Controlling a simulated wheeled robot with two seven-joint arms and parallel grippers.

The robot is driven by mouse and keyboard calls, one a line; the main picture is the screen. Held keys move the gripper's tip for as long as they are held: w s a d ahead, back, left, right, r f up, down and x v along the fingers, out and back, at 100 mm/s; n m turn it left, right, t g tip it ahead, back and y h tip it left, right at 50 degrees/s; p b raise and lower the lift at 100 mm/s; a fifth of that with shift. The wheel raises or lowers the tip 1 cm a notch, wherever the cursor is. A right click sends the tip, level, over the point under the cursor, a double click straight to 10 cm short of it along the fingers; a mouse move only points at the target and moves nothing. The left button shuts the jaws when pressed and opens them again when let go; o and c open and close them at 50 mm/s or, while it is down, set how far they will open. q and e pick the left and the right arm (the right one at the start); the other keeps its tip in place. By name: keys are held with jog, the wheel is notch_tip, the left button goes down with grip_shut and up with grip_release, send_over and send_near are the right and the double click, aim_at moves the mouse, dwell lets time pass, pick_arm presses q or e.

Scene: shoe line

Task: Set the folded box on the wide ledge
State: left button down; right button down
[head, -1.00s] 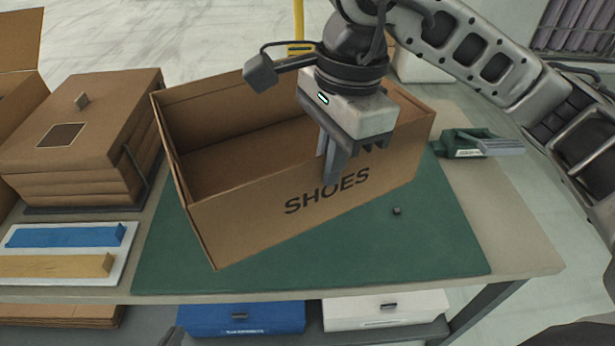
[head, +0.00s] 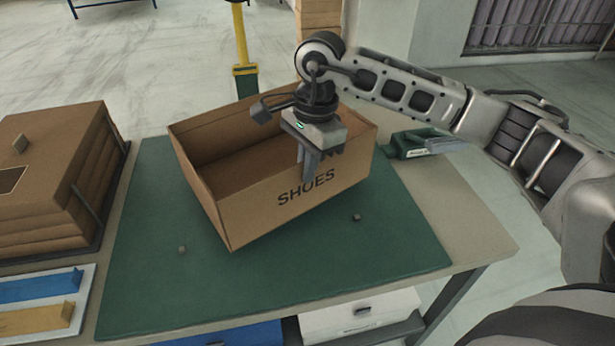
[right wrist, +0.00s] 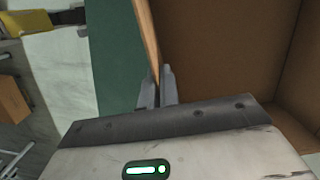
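The folded box (head: 250,195) is an open, brown cardboard box with SHOES printed on its front wall. It is turned at an angle over the green mat (head: 150,285) and looks slightly tilted; I cannot tell clearly how far it is off the mat. The right wrist view shows the fingers (right wrist: 157,88) on both sides of the box wall (right wrist: 150,35). My left gripper is out of view. I cannot identify a wide ledge.
Stacked brown cardboard (head: 55,190) stands left of the mat, above a white tray (head: 75,318) with blue and yellow strips. A green and grey tool (head: 425,143) lies behind the mat's right side. Small pegs (head: 357,217) stand on the mat. A yellow post (head: 240,40) rises behind the table.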

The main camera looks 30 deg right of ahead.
aim_at(307, 208)
notch_tip(307, 208, down, 3)
jog(key=shift+w+d+f, duration=0.1)
jog(key=shift+f, duration=0.1)
jog(key=shift+f, duration=0.2)
jog(key=c, duration=1.6)
grip_release()
jog(key=shift+c, duration=0.2)
